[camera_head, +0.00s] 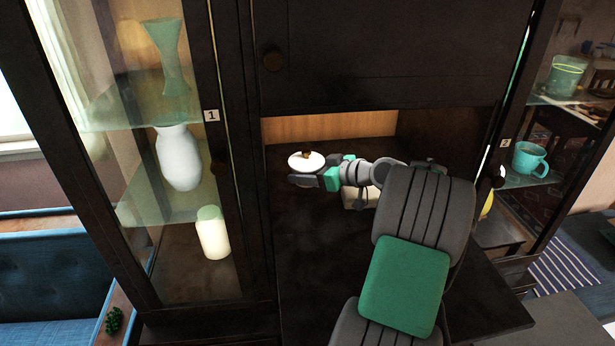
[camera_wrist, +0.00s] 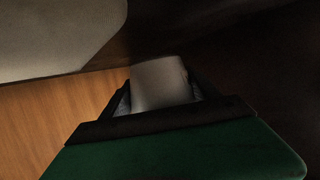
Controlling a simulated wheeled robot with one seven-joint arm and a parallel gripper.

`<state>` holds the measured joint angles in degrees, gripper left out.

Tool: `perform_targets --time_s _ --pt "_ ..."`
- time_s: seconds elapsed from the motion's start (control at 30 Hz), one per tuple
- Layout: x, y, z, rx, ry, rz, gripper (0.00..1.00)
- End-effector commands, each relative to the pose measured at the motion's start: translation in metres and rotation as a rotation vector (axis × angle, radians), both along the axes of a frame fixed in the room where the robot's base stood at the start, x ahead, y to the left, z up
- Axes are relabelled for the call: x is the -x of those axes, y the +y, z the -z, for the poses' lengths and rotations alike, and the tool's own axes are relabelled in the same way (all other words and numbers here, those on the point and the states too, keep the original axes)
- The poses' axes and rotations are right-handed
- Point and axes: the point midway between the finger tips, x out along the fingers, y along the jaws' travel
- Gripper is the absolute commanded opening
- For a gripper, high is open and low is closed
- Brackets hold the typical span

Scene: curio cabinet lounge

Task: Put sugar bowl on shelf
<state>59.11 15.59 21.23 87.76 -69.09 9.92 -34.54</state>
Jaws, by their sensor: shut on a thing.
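The sugar bowl (camera_head: 306,161) looks like a small white round vessel with a brown knob on top. It is at the fingertips of my gripper (camera_head: 308,178), in the open niche of the dark cabinet, and looks upright. My gripper is shut on it; the wrist view shows a pale piece (camera_wrist: 160,82) between the fingers. Most of the bowl's lower part is hidden by the gripper. Glass shelves show in the left cabinet (camera_head: 155,205), behind a door labelled 1, and in the right cabinet (camera_head: 525,178), labelled 2.
A pale object (camera_head: 358,198) stands partly hidden behind my arm. The left cabinet holds a green vase (camera_head: 172,60), a white vase (camera_head: 178,158) and a pale green-topped cylinder (camera_head: 212,232). A teal mug (camera_head: 529,159) stands on the right. The dark desk surface (camera_head: 320,270) is clear at left.

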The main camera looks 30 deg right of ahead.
Motion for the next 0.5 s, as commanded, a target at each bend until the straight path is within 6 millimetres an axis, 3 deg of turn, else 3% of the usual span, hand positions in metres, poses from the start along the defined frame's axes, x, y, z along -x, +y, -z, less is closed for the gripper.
perform_targets --time_s 0.17,0.5 --pt "0.001 0.001 0.023 -0.004 0.001 -0.001 0.0" --pt "0.002 0.001 0.029 -0.001 0.0 -0.001 0.0"
